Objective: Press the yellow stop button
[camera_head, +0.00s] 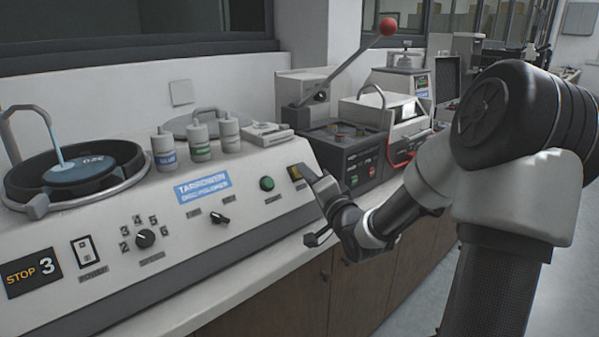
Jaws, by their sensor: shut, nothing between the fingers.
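A small dark square with a yellow face (295,172) sits at the right end of the sloping white front panel, right of a round green button (267,184). It appears to be the yellow stop button, but its lettering is too small to read. My gripper (309,172) is shut and empty, its fingertips pointing up and left at the right edge of this square. The fingertips hide part of it. I cannot tell whether they touch it.
The panel also carries a black knob (219,218), a selector dial (145,238), a power switch (87,251) and a "STOP 3" label (31,273). A dark control box (345,150) and a red-knobbed lever (388,27) stand behind my gripper. Floor is open at right.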

